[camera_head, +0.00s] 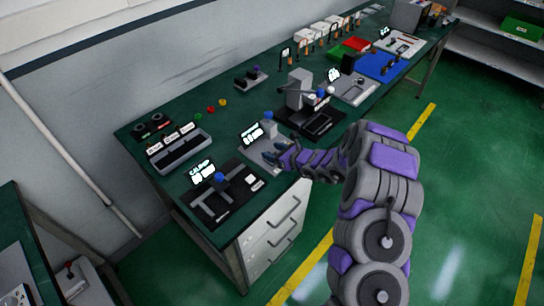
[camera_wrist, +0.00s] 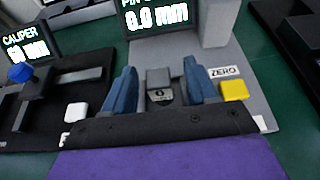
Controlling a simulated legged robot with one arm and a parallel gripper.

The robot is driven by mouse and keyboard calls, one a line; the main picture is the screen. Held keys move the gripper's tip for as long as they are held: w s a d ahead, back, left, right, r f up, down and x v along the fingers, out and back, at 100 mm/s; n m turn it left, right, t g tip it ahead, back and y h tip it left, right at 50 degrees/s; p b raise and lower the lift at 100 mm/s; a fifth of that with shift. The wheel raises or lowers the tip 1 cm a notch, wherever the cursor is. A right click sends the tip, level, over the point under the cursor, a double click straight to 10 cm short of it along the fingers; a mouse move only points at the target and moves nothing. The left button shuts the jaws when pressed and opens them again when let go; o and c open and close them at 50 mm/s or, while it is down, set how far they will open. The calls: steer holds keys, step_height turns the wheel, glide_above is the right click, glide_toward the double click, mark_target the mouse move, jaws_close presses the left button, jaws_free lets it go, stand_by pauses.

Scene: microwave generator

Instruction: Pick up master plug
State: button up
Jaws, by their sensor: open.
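My gripper (camera_wrist: 159,68) is open, with its two blue fingers spread over a grey gauge station. It also shows in the head view (camera_head: 275,153), above the bench's near part. My gripper's body hides the lower part of the station.
The grey station (camera_wrist: 150,50) has a display reading 0.0 mm, a ZERO label and a yellow button (camera_wrist: 234,90). A black caliper station (camera_head: 240,207) stands to the left. A black-based device (camera_head: 300,120) stands behind right on the green bench (camera_head: 140,130).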

steer(key=shift+w+a+f, duration=0.1)
steer(key=shift+w, duration=0.1)
steer(key=shift+a, duration=0.3)
steer(key=shift+c, duration=0.9)
steer(key=shift+a, duration=0.15)
steer(key=c, duration=0.3)
steer(key=shift+d, duration=0.3)
jaws_close()
